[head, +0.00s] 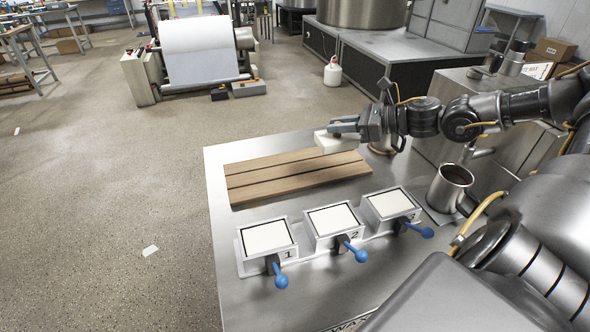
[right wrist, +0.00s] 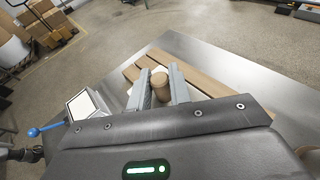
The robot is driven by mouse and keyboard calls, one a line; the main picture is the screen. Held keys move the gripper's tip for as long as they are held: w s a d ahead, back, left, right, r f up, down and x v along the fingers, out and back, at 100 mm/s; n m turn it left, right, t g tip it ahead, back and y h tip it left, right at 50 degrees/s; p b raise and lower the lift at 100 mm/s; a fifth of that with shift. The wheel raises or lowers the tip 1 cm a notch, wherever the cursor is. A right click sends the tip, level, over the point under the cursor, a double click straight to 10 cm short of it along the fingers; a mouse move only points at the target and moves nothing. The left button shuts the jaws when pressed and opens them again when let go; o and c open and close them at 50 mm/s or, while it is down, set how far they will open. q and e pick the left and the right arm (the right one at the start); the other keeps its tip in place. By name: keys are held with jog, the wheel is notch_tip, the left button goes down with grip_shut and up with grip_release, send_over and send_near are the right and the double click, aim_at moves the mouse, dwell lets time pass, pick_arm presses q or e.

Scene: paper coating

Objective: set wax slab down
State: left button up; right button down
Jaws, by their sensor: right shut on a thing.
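The white wax slab (head: 336,144) is at the far right end of the slatted wooden board (head: 262,188). My right gripper (head: 343,128) is shut and holds the slab from above. In the right wrist view, a brown rounded piece (right wrist: 160,86) sits between the fingers of the gripper (right wrist: 163,84), with bits of white showing around it. I cannot tell whether the slab touches the board or hangs just above it. My left gripper is not in view.
Three numbered square trays with white tops (head: 268,237) (head: 334,219) (head: 391,202) and blue-knobbed levers stand in front of the board. A metal mug (head: 452,186) stands to the right. The board's left part is bare. A paper-roll machine (head: 200,52) stands behind on the floor.

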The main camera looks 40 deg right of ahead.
jog(key=shift+w+a+f, duration=0.1)
jog(key=shift+w+a, duration=0.2)
jog(key=shift+a, duration=0.2)
jog(key=w+a+f+p, duration=0.2)
jog(key=w+a+f, duration=0.2)
jog(key=a, duration=0.1)
jog(key=w+a+f+p, duration=0.3)
jog(key=w+a+f, duration=0.1)
jog(key=w+f, duration=0.1)
jog(key=shift+w+a+f, duration=0.1)
jog(key=shift+w+a, duration=0.2)
jog(key=shift+a, duration=0.05)
notch_tip(320, 180, down, 3)
jog(key=shift+w+p, duration=0.15)
jog(key=shift+p, duration=0.9)
jog(key=shift+f, duration=0.2)
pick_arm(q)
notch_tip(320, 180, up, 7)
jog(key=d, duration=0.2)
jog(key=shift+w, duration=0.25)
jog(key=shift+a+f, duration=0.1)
